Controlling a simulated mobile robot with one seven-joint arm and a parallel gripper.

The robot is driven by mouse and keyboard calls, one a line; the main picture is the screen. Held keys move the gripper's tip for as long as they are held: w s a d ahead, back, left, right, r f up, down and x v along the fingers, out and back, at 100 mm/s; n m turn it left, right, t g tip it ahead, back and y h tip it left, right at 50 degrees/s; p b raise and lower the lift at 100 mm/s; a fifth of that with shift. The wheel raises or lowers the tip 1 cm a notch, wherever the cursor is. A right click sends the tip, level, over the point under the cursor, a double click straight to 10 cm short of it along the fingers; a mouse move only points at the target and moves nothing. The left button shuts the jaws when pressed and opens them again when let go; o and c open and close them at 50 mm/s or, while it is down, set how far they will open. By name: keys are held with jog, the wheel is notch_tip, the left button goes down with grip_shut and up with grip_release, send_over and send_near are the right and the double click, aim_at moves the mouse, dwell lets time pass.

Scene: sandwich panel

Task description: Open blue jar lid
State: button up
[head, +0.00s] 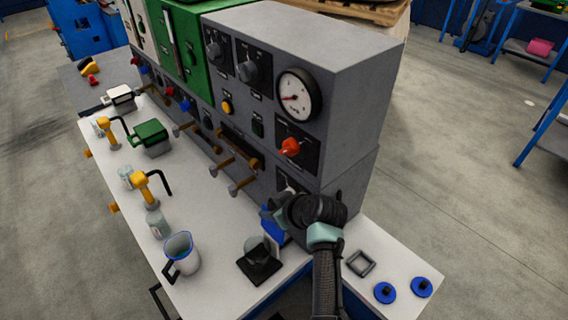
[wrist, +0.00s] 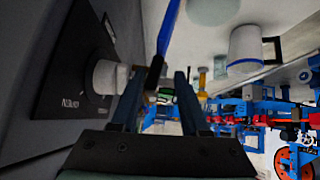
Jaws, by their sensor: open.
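My gripper (head: 272,218) is at the front right of the panel, over the white counter. In the wrist view my gripper (wrist: 159,76) has its two fingers apart. A thin blue piece, which looks like the blue lid (wrist: 166,38) seen edge-on, crosses the space at the fingertips with a dark part near them. I cannot tell whether it touches a finger. A clear glass jar (head: 256,249) stands on a black base just below and left of my gripper. Part of the jar's right side is hidden by a blue and white shape.
Two blue discs with black knobs (head: 385,292) (head: 421,287) and a grey square frame (head: 360,263) lie at the right. A pitcher (head: 182,254) stands to the left. The grey panel (wrist: 60,80) with a white knob (wrist: 108,77) is close beside my gripper.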

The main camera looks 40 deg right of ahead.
jog(key=v, duration=1.2)
jog(key=shift+s+b, duration=0.2)
jog(key=shift+b, duration=0.2)
jog(key=shift+r, duration=0.2)
jog(key=w+a+r+t+h, duration=0.1)
jog(key=w+a+r+t, duration=0.3)
jog(key=r, duration=0.6)
jog(key=w+a+r+t+h, duration=0.1)
jog(key=w+a+r+t, duration=0.3)
jog(key=r, duration=0.6)
jog(key=w+a+r+t+h, duration=0.1)
jog(key=w+a+r, duration=0.1)
jog(key=a+r, duration=0.6)
jog(key=s+a+r+t+y, duration=0.1)
jog(key=s+a+r+t, duration=0.3)
jog(key=r, duration=0.8)
jog(key=s+a+r+t+y, duration=0.2)
jog(key=s+a+r+t, duration=0.3)
jog(key=s+a+r, duration=0.4)
notch_tip(320, 180, up, 3)
jog(key=shift+s+f+m, duration=0.1)
jog(key=shift+s+m, duration=0.2)
jog(key=shift+s, duration=0.05)
